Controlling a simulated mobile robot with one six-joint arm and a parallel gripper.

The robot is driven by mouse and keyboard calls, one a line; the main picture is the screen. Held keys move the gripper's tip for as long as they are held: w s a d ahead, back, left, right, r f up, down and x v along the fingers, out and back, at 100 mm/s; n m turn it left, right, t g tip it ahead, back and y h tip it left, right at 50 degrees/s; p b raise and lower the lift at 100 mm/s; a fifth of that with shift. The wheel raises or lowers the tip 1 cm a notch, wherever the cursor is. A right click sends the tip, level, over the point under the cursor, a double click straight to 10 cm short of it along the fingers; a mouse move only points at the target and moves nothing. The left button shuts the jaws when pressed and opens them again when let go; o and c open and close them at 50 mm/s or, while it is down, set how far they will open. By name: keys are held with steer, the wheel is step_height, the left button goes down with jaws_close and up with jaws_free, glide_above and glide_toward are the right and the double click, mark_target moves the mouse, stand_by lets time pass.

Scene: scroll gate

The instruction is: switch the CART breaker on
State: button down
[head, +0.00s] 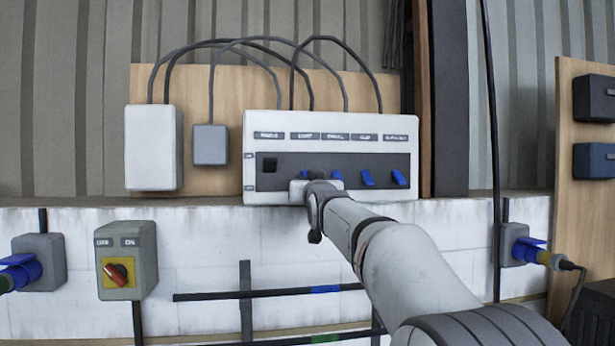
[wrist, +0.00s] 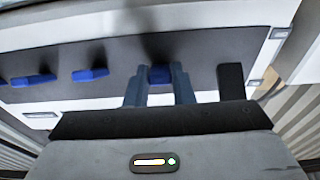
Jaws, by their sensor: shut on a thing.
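The breaker box (head: 430,130) is a white case on the wall with a dark strip and a row of breaker levers. Its name labels are too small to read surely, so I cannot tell which one says CART. My gripper (head: 304,186) is at the second lever from the left. In the wrist view, my gripper (wrist: 159,72) has its fingers closed on both sides of a blue lever (wrist: 160,75). The black lever (head: 269,165) is to its left in the head view and to its right in the wrist view (wrist: 232,80). My wrist partly hides the gripped lever in the head view.
More blue levers (head: 367,178) stand to the right on the box. Black cables (head: 320,40) arch above it. A grey OFF/ON rotary switch (head: 118,272) with a red knob is at lower left. A white box (head: 152,150) and a small grey box (head: 211,145) hang left.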

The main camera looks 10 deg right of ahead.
mark_target(306, 172)
steer(key=r+g+p, duration=0.1)
steer(key=g+p, duration=0.1)
steer(key=p, duration=0.1)
steer(key=r+g+p, duration=0.1)
steer(key=r+p, duration=0.1)
steer(key=p, duration=0.1)
steer(key=shift+s+g, duration=0.2)
steer(key=shift+g, duration=0.2)
steer(key=shift+r+g+p, duration=0.2)
steer(key=shift+g+p, duration=0.35)
steer(key=shift+g, duration=0.55)
steer(key=shift+w+r+g, duration=0.15)
steer(key=shift+r+g, duration=0.3)
steer(key=shift+g, duration=0.65)
steer(key=shift+r, duration=0.1)
steer(key=c, duration=1.2)
jaws_free()
steer(key=shift+g, duration=0.3)
steer(key=shift+c, duration=0.2)
steer(key=b+v, duration=0.1)
steer(key=v, duration=0.6)
steer(key=shift+s, duration=0.3)
steer(key=shift+r, duration=0.15)
